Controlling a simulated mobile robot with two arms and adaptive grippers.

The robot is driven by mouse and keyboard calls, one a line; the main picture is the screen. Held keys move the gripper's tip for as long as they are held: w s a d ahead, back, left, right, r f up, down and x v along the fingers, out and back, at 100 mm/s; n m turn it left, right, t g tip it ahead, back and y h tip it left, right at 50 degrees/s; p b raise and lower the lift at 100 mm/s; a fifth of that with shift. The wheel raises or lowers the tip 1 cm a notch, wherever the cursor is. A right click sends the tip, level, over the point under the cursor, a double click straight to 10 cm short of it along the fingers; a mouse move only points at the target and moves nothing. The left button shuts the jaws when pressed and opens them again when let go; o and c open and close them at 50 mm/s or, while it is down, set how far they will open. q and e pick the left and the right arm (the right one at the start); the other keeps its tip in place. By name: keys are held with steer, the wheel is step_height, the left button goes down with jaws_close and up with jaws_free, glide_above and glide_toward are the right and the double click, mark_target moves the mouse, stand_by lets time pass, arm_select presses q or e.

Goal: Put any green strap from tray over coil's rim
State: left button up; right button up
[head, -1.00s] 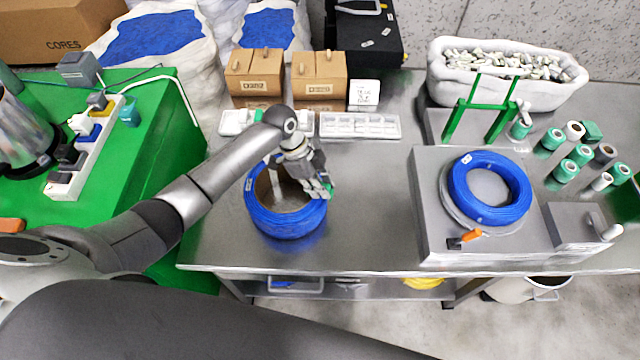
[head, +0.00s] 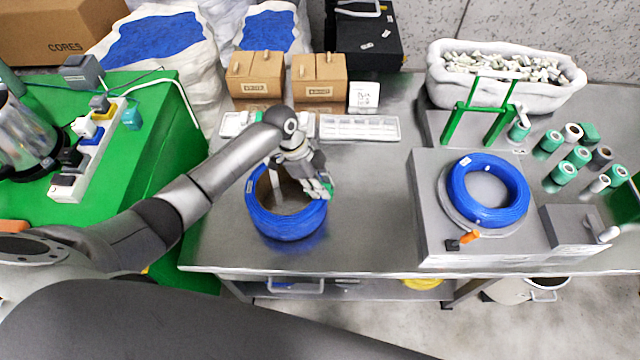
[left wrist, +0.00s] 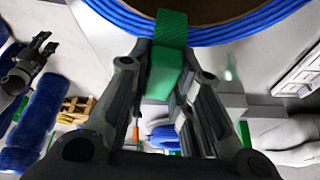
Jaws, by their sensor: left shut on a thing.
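The blue cable coil (head: 285,222) lies on the steel table in the head view, with a brown core inside it. My left gripper (head: 322,188) is at the coil's right rim. In the left wrist view the left gripper (left wrist: 168,75) is shut on a green strap (left wrist: 165,70). The strap's upper end lies across the blue coil (left wrist: 225,28) in that view; whether it wraps over the rim, I cannot tell. The white tray (head: 360,138) stands behind the coil, and a second white tray (head: 236,130) is partly hidden by my arm. My right gripper is not in view.
A second blue coil (head: 487,190) sits on a grey machine (head: 430,215) at the right, with green uprights (head: 500,125) behind it. Several green spools (head: 564,172) stand at the far right. Cardboard boxes (head: 255,75) stand at the back. The table between the coil and the machine is clear.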

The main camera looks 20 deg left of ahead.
arm_select(q)
steer(key=shift+f, duration=0.2)
steer(key=shift+f+b, duration=0.65)
steer(key=shift+f, duration=0.05)
steer(key=shift+f, duration=0.1)
stand_by(0.5)
steer(key=shift+r+p, duration=0.55)
steer(key=shift+r, duration=0.05)
steer(key=shift+f, duration=0.4)
stand_by(1.1)
steer(key=o, duration=1)
steer(key=shift+c, duration=0.2)
